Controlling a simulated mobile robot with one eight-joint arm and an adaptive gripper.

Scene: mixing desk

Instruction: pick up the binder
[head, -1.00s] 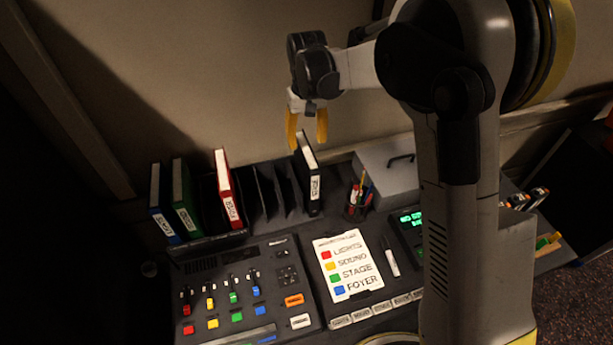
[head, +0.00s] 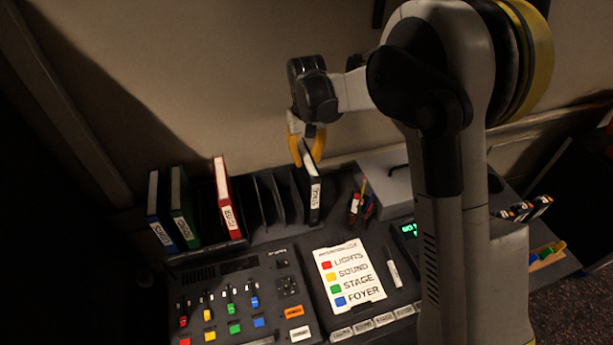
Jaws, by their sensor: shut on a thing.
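Several binders stand upright in a dark rack at the back of the desk. A black binder (head: 313,192) with a white spine label stands at the rack's right end. My gripper (head: 308,160) reaches down from above, and its yellow fingers are shut on the top of this black binder. The binder's base still looks to be at the rack. A blue binder (head: 158,222), a green binder (head: 183,208) and a red binder (head: 226,197) stand at the left end.
Empty rack slots (head: 272,200) separate the red and black binders. A pen cup (head: 361,208) and a grey box (head: 385,172) stand to the right. The mixer (head: 240,285) and a colour-label sheet (head: 350,272) lie in front.

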